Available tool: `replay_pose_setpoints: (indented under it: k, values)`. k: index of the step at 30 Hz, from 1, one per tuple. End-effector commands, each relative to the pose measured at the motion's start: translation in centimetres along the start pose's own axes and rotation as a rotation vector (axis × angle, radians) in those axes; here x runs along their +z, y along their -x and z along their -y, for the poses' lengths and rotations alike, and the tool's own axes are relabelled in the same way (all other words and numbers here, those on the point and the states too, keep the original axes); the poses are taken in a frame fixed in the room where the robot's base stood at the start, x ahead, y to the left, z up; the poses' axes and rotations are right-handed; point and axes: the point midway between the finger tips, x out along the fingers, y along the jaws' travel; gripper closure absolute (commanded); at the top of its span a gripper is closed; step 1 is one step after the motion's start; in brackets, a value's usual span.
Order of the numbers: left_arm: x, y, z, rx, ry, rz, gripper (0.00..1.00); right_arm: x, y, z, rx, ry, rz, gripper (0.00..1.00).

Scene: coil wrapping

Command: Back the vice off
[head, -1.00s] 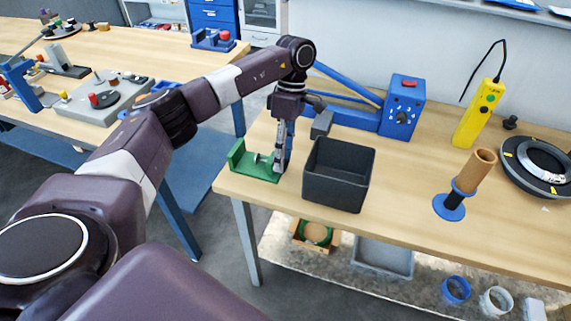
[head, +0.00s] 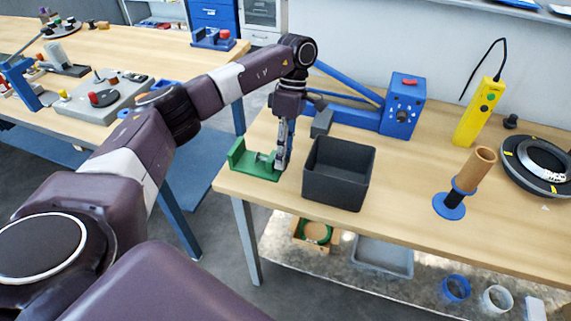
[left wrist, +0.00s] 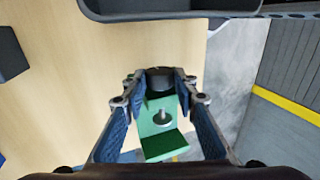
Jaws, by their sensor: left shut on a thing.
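The small green vice (head: 247,158) stands at the left front corner of the right-hand workbench. In the left wrist view its green body (left wrist: 160,148) lies beyond my fingers, with a metal screw end showing in the middle. My left gripper (head: 280,162) reaches down at the vice's right end. In the left wrist view my left gripper (left wrist: 158,84) has its two fingers on either side of a dark round knob (left wrist: 160,78) and is shut on it. The fingers hide part of the vice's right end. My right gripper is not in view.
A dark open bin (head: 338,190) stands just right of the gripper. A blue machine (head: 403,105) is behind it. A blue-based spool with a tan tube (head: 465,185) and a yellow device (head: 478,115) stand farther right. The bench's front edge is close to the vice.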

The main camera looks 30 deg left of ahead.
Motion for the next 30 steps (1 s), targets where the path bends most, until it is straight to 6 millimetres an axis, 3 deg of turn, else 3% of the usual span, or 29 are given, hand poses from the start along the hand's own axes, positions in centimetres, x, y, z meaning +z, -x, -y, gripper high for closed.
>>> replay_pose_setpoints:
  k: [7, 18, 30]
  values:
    - [-0.2, 0.0, 0.4, 0.109, -0.001, -0.002, 0.89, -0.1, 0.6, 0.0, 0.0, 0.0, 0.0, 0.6]
    - [-0.1, -0.3, 0.7, 0.294, 0.0, -0.001, 0.89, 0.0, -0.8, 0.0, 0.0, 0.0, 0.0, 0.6]
    - [-0.1, -0.2, 0.8, 0.32, 0.002, -0.002, 0.89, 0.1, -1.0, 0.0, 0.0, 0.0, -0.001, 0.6]
